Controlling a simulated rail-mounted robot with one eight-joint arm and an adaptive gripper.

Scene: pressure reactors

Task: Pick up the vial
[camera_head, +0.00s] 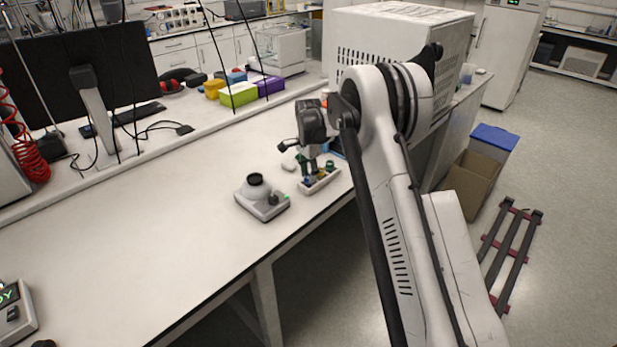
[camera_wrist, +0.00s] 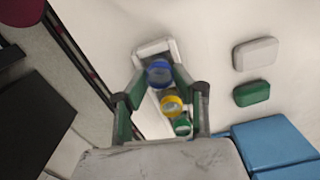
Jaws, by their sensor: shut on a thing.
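In the wrist view a pale narrow rack (camera_wrist: 152,47) holds a row of vials with coloured round tops: blue (camera_wrist: 158,74), yellow (camera_wrist: 171,105) and green (camera_wrist: 182,127). My gripper (camera_wrist: 159,76) has its two green-sided fingers on either side of the blue-topped vial, shut on it. The vial still appears in line with the others at the rack; I cannot tell whether its base is clear of it. In the head view the rack (camera_head: 322,183) stands near the bench's front edge with my gripper (camera_head: 311,172) pointing down over it. The vial bodies are mostly hidden.
A grey device with a round black top (camera_head: 262,196) stands left of the rack. White and green blocks (camera_wrist: 256,54) (camera_wrist: 252,94) and blue boxes (camera_wrist: 272,145) lie beside the rack in the wrist view. A large white machine (camera_head: 395,45) stands behind.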

